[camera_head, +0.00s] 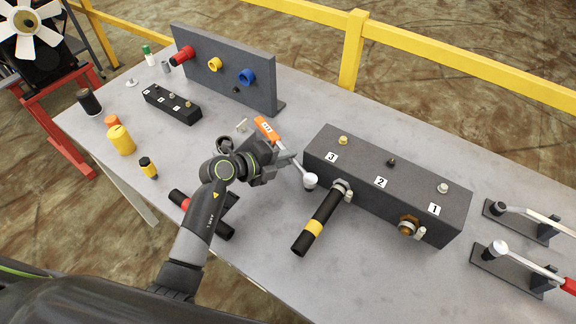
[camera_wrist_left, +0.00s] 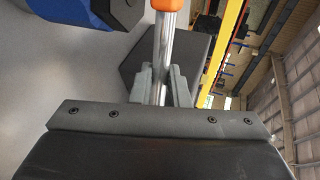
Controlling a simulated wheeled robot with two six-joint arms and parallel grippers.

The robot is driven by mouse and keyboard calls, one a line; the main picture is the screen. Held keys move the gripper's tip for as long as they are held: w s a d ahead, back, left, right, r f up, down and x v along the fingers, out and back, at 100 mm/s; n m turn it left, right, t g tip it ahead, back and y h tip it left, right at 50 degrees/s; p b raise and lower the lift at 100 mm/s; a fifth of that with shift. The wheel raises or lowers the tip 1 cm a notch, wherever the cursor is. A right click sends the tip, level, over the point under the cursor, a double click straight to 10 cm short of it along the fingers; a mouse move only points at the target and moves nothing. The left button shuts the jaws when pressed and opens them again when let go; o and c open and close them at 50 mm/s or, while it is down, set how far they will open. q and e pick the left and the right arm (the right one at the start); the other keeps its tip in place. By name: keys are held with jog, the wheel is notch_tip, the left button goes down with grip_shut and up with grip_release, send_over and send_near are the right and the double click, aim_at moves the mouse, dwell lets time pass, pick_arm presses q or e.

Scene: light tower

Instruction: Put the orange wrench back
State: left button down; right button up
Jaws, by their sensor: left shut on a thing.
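The orange wrench has an orange handle (camera_head: 266,128) with a white label and a silver shaft ending in a round silver head (camera_head: 310,180). It lies at a slant left of the dark numbered box (camera_head: 385,180). My left gripper (camera_head: 290,157) is shut on the silver shaft, between handle and head. In the left wrist view the shaft (camera_wrist_left: 163,50) stands between the fingers, with the orange handle (camera_wrist_left: 167,4) beyond them, cut by the top edge. Its height above the table is hard to tell. My right gripper is not in view.
A black tube with a yellow band (camera_head: 318,222) juts from the numbered box. A red-ended black tube (camera_head: 202,214) lies partly behind my left arm. An upright panel (camera_head: 228,80) stands at the back; two lever stands (camera_head: 515,270) (camera_head: 522,222) are at the right.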

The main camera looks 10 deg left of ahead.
pick_arm(q)
jog(key=shift+f, duration=1.85)
jog(key=shift+f, duration=0.1)
jog(key=c, duration=1.4)
grip_release()
